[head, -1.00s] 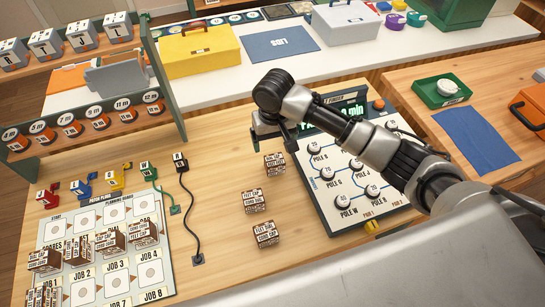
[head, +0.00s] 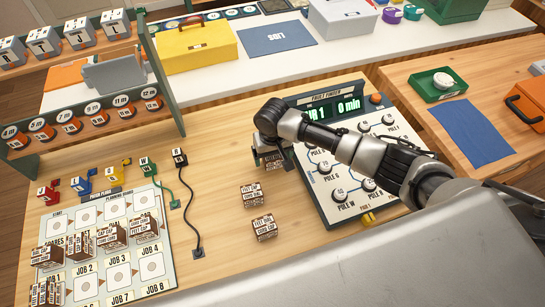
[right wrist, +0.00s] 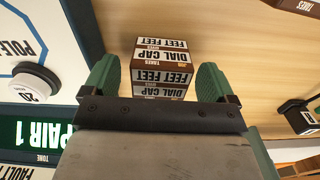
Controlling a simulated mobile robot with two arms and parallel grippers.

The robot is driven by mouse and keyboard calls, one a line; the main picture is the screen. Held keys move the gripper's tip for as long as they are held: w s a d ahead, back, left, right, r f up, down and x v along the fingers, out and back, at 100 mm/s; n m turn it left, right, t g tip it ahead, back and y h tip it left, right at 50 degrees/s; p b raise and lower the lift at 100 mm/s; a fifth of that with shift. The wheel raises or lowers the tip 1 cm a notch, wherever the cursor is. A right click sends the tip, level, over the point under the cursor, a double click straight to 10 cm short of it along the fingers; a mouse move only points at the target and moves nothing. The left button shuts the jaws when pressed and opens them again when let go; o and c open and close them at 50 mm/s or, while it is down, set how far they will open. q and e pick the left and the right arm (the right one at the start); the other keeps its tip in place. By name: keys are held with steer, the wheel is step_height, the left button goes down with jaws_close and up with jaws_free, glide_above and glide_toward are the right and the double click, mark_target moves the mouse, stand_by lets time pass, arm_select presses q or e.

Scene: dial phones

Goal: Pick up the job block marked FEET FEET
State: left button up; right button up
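A brown and white job block (right wrist: 162,72) lies between my right gripper's fingers in the right wrist view. Its faces show the words FEET FEET and DIAL CAP. My right gripper (right wrist: 157,78) is open, with a green finger on each side of the block and a gap visible on both sides. In the head view my right gripper (head: 272,152) is over this block (head: 273,162) and partly hides it. Two similar job blocks stand nearer, one in the middle (head: 252,195) and one closest (head: 264,228); their small print is hard to read. My left gripper is not in view.
The fault finder panel (head: 325,190) with knobs and a lit display stands just right of the block. A job board (head: 112,278) holding several blocks lies at the left. A black cord (head: 190,210) lies between. The wood around the blocks is clear.

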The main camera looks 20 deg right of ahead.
steer(key=c, duration=1)
steer(key=shift+r, duration=0.2)
